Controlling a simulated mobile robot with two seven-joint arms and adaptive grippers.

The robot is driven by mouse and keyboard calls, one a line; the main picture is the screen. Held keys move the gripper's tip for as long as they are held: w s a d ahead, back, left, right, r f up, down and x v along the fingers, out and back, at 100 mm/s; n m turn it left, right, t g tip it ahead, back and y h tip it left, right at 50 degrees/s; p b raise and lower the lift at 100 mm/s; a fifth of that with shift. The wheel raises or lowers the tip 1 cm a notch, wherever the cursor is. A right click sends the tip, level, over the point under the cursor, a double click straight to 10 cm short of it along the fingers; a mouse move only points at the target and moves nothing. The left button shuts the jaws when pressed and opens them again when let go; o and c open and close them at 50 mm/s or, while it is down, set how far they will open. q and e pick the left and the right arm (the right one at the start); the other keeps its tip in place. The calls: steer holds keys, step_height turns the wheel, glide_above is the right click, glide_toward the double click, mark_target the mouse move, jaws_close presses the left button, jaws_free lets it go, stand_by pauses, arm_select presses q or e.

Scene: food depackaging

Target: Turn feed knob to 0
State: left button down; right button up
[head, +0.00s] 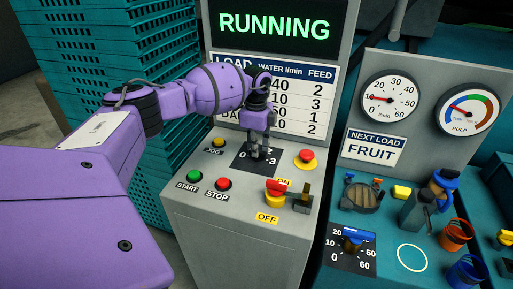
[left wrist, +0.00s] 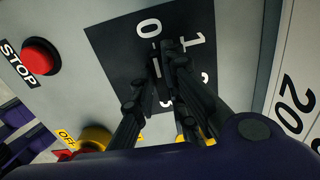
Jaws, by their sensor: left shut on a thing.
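The feed dial plate (head: 240,160) is a black square on the grey control panel. In the head view "2" and "3" show on it. In the left wrist view the plate (left wrist: 118,52) shows "0" and "1", with other digits partly covered. My left gripper (head: 257,152) reaches down onto the plate's middle, and its fingers are shut on the feed knob. In the left wrist view the fingertips (left wrist: 163,75) hide most of the knob. A small pale mark shows between them, near the "0"; I cannot be sure it is the knob's pointer. My right gripper is out of view.
Around the dial stand a yellow jog button (head: 218,143), green start button (head: 194,175), red stop button (head: 223,184), red emergency button (head: 306,156) and red-yellow switch (head: 276,188). The screen (head: 275,25) reads RUNNING. Teal crates (head: 110,50) stand at left.

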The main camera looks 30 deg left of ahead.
arm_select(q)
steer(key=shift+n, duration=0.3)
steer(key=c, duration=1.8)
jaws_free()
steer(key=shift+o, duration=0.2)
step_height(320, 180, up, 12)
